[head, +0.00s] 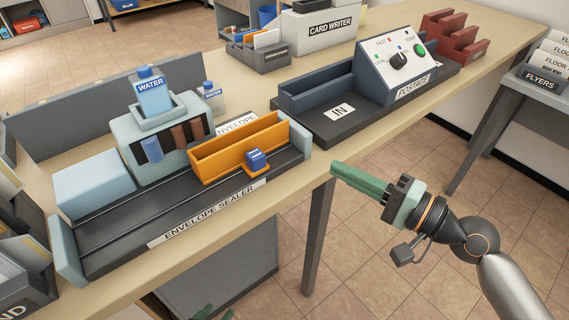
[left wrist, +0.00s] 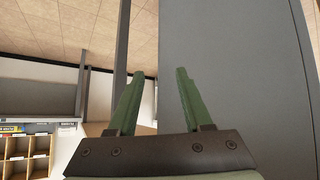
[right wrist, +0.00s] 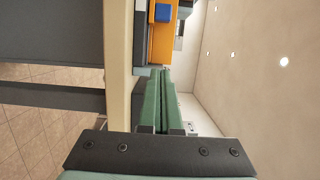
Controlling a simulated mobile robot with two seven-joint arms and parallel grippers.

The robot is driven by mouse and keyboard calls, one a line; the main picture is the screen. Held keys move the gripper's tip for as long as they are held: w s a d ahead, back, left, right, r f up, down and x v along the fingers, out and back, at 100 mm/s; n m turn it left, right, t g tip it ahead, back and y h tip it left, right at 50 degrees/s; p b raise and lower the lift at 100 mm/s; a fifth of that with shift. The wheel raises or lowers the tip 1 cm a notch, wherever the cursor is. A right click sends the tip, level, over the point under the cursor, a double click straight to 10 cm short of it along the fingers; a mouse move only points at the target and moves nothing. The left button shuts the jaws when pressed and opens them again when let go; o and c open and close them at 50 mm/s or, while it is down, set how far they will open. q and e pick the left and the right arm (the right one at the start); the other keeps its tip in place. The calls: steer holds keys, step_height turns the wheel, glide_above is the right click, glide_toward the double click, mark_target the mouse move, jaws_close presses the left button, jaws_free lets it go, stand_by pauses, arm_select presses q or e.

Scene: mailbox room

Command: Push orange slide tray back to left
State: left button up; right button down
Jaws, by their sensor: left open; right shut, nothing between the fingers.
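The orange slide tray (head: 235,148) sits on the black track of the envelope sealer (head: 185,212), towards the track's right end. A blue block (head: 256,159) stands on the tray's front tab. My right gripper (head: 336,169) is shut and empty, just right of the sealer's light-blue right end, apart from the tray. The right wrist view shows its fingers (right wrist: 165,72) together, with the orange tray (right wrist: 160,42) and blue block (right wrist: 162,12) beyond. My left gripper (head: 212,314) barely shows at the bottom edge, below the table. In the left wrist view its fingers (left wrist: 160,72) are open and empty.
A water bottle (head: 153,92) stands in the sealer's rear housing. The black "IN" tray (head: 305,122) and postage machine (head: 400,70) are further right on the table (head: 350,140). The track left of the tray is clear. Open floor lies in front of the table.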

mark_target(259, 146)
steer(key=p+x, duration=0.1)
steer(key=x, duration=0.8)
steer(key=shift+a+r, duration=0.1)
steer(key=shift+r, duration=0.05)
steer(key=a, duration=0.1)
steer(key=s+a+p, duration=0.1)
steer(key=a, duration=0.1)
steer(key=shift+s, duration=0.2)
steer(key=shift+s+a, duration=0.25)
steer(key=shift+a, duration=0.05)
steer(key=shift+s+a, duration=0.1)
